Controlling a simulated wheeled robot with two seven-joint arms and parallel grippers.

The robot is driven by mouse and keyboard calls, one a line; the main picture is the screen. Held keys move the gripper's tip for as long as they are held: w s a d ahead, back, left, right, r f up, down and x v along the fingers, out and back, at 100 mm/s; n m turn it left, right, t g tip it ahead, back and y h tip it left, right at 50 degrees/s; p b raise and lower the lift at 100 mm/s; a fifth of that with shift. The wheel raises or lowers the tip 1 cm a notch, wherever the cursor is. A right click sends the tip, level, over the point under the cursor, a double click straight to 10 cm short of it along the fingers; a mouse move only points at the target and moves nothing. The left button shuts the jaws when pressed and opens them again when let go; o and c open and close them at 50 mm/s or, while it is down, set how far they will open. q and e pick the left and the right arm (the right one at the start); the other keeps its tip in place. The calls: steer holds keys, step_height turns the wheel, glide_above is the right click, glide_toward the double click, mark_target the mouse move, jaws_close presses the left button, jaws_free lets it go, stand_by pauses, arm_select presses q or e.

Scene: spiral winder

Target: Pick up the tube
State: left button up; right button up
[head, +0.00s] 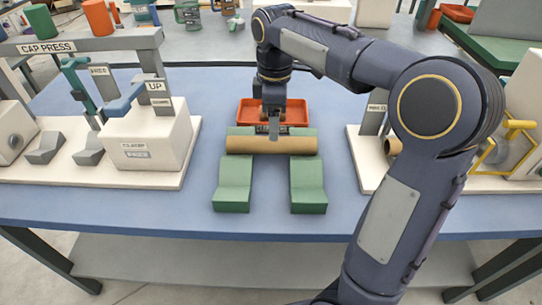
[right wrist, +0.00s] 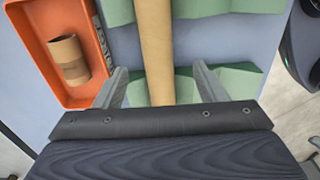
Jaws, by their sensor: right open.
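A long brown cardboard tube (head: 300,144) lies crosswise on green V-shaped supports (head: 234,182) in the middle of the blue table. My right gripper (head: 273,132) points down at the tube, near its middle. In the right wrist view the tube (right wrist: 155,45) runs between the two separated fingers of the gripper (right wrist: 160,82), with a gap on each side. The right gripper is open. How far down the fingers reach beside the tube I cannot tell. My left gripper is not in view.
An orange tray (head: 299,113) sits just behind the supports; a short brown roll (right wrist: 68,60) lies in it. A cap press station (head: 150,140) stands at left. Another cream station (head: 368,165) stands at right, partly behind my arm. The table front is clear.

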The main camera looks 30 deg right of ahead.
mark_target(272, 145)
step_height(272, 145, down, 8)
steer(key=shift+w+r+b, duration=0.15)
steer(key=shift+b, duration=0.95)
steer(key=c, duration=1.1)
